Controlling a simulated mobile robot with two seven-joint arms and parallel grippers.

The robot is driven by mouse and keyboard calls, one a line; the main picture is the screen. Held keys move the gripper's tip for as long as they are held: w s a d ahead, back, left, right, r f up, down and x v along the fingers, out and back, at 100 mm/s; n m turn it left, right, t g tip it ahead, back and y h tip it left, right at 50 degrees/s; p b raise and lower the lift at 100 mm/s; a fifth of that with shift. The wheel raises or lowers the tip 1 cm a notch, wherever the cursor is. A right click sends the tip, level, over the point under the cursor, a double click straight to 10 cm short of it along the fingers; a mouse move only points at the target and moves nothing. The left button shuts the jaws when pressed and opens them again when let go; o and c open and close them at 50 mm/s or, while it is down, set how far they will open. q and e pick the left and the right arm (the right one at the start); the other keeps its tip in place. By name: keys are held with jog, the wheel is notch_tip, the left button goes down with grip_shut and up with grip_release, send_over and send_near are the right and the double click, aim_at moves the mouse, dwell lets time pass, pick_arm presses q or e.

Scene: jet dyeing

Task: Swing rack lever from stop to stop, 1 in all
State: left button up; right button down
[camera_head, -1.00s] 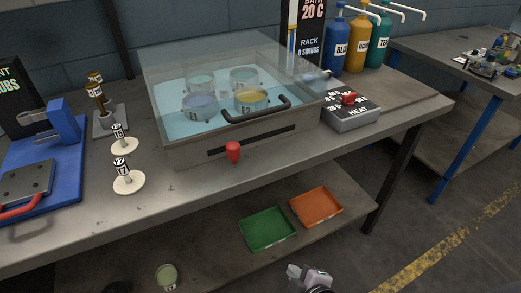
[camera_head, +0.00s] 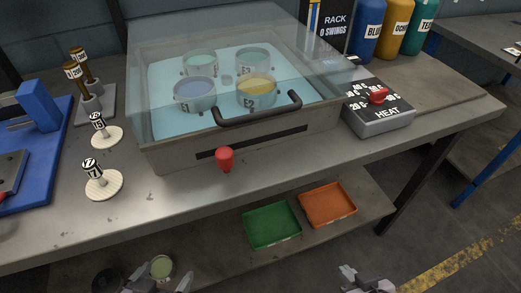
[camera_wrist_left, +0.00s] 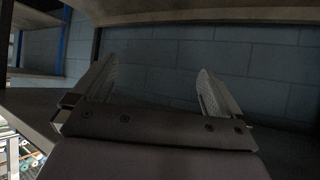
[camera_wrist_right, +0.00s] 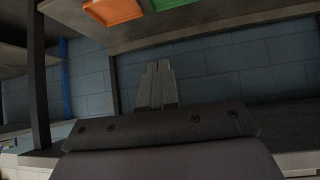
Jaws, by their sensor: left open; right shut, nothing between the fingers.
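The rack lever (camera_head: 225,159) has a red knob and stands at the front of the grey dye bath (camera_head: 170,154), near the left end of a dark slot (camera_head: 252,142). A board behind the bath reads "RACK 0 SWINGS" (camera_head: 334,27). My left gripper (camera_head: 160,284) is low at the bottom edge of the head view, open and empty; its spread fingers show in the left wrist view (camera_wrist_left: 155,90). My right gripper (camera_head: 345,270) is low at the bottom right, shut and empty; its closed fingers show in the right wrist view (camera_wrist_right: 157,85). Neither gripper touches the lever.
The bath has a clear lid with a black handle (camera_head: 258,112) and several cups inside. A heat control box (camera_head: 380,112) stands right of it. Green (camera_head: 272,225) and orange (camera_head: 328,204) trays lie on the lower shelf.

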jog(key=s+d+g+h+b, duration=0.1)
jog(key=s+d+g+b, duration=0.1)
jog(key=s+g+b, duration=0.45)
jog(key=w+a+r+n+y+b, duration=0.1)
jog(key=w+a+r+n+y, duration=0.5)
jog(key=w+a+n+y, duration=0.35)
jog(key=w+r+n+y, duration=0.2)
jog(key=w+r+y, duration=0.2)
jog(key=r, duration=0.6)
jog(key=w+r+n+y, duration=0.3)
jog(key=w+r+y, duration=0.1)
jog(key=r, duration=0.5)
jog(key=shift+m+h, duration=0.25)
jog(key=a+p, duration=0.1)
jog(key=a, duration=0.3)
jog(key=w+a+p, duration=0.1)
jog(key=a, duration=0.3)
jog(key=w+a+p, duration=0.1)
jog(key=a, duration=0.3)
jog(key=shift+r, duration=0.15)
jog(key=shift+a+p, duration=0.35)
jog(key=shift+a, duration=0.15)
pick_arm(q)
jog(key=f, duration=0.1)
jog(key=s+f, duration=0.1)
jog(key=f, duration=0.1)
jog(key=s+f, duration=0.1)
jog(key=shift+d+f, duration=0.1)
jog(key=shift+f, duration=0.3)
